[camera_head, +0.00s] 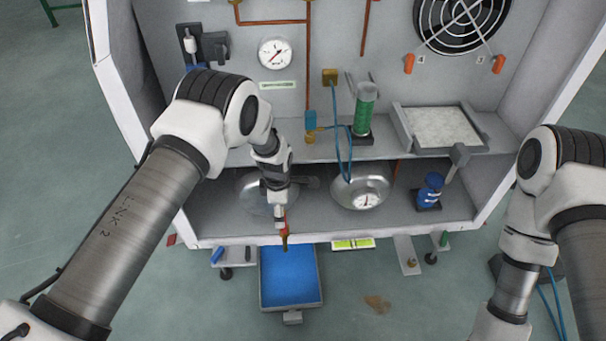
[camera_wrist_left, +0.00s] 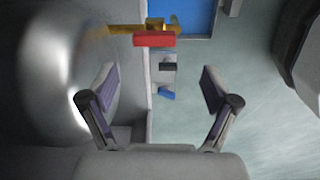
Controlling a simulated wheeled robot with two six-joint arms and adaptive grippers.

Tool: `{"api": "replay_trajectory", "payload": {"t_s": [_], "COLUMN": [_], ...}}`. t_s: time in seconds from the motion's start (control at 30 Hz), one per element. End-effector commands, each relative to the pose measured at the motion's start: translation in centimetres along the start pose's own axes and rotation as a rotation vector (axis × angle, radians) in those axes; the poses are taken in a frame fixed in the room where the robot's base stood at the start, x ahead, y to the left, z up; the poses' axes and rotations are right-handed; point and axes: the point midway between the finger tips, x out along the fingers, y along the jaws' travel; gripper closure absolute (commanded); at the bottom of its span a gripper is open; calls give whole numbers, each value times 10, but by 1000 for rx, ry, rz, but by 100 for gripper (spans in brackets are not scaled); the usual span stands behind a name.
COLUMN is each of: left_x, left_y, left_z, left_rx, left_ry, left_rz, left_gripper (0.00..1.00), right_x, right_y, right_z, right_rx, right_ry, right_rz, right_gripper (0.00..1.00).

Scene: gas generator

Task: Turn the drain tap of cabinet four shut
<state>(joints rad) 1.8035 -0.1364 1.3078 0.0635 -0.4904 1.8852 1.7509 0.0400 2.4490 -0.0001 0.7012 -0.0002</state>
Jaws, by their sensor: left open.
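The drain tap shows in the left wrist view as a brass pipe and valve (camera_wrist_left: 155,24) with a red lever (camera_wrist_left: 154,39). The lever lies roughly along the pipe, which runs left to the round metal vessel (camera_wrist_left: 50,75). In the head view the brass tap (camera_head: 285,243) hangs at the cabinet's front edge above a blue tray, partly covered by my gripper. My left gripper (camera_wrist_left: 160,85) is open and empty, its fingers apart on either side below the lever in the picture; it does not touch it. In the head view it (camera_head: 280,218) is close to the tap. My right gripper is out of view.
The blue tray (camera_head: 263,300) sits under the tap. A round gauge (camera_head: 276,53), a green cylinder (camera_head: 365,108), a metal bowl (camera_head: 343,190) and a blue device (camera_head: 430,188) crowd the cabinet. The floor (camera_head: 390,315) in front is mostly clear.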

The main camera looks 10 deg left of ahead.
Motion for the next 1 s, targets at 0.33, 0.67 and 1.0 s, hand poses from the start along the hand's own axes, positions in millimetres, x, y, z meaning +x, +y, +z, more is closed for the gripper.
{"api": "replay_trajectory", "payload": {"t_s": [0.33,0.67,1.0], "left_x": [42,72,71], "left_y": [3,4,4], "left_z": [4,4,3], "left_rx": [-45,-44,-43], "left_ry": [0,0,0], "left_rz": [-7,-4,-4], "left_gripper": [12,12,72], "right_x": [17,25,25], "right_y": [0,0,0], "right_z": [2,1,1], "right_rx": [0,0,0], "right_ry": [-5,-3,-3], "right_rz": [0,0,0], "right_gripper": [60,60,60]}}
